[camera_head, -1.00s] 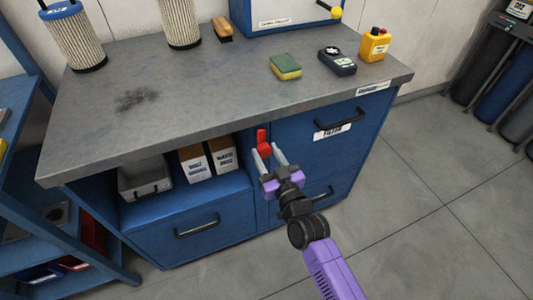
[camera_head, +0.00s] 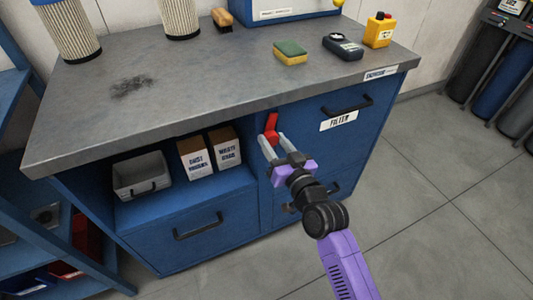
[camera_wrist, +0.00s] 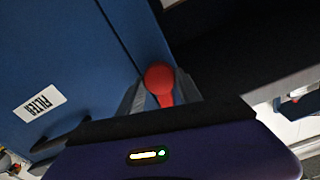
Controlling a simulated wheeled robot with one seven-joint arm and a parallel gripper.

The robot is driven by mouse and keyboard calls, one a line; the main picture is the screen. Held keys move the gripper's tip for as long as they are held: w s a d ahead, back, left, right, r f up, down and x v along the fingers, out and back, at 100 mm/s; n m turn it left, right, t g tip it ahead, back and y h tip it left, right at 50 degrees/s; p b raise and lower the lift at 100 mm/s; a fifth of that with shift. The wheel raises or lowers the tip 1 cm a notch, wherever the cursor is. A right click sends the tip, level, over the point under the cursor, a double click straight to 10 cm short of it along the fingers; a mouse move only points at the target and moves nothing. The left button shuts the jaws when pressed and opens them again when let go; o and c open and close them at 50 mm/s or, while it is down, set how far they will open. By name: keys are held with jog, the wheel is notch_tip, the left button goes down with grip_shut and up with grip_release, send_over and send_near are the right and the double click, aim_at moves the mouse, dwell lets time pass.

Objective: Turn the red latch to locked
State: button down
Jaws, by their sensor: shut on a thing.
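The latch's pivot is partly hidden by the fingers.
The grey worktop (camera_head: 200,85) overhangs just above the latch. It bears a sponge (camera_head: 290,52), a meter (camera_head: 342,46) and a yellow box (camera_head: 379,32). Left of the latch, an open shelf holds a grey bin (camera_head: 141,176) and cartons (camera_head: 196,158). Floor at right is clear.

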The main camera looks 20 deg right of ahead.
jog(key=shift+d+m, duration=0.1)
jog(key=shift+m, duration=1.1)
jog(key=m+p, duration=0.1)
jog(key=m, duration=0.3)
jog(key=shift+p, duration=0.4)
jog(key=m+p, duration=0.1)
jog(key=m, duration=0.4)
jog(key=shift+d, duration=0.1)
jog(key=shift+f+m+p, duration=0.2)
jog(key=shift+m+p, duration=0.5)
jog(key=shift+m, duration=1.1)
jog(key=c, duration=0.8)
grip_release()
jog(key=shift+c, duration=0.2)
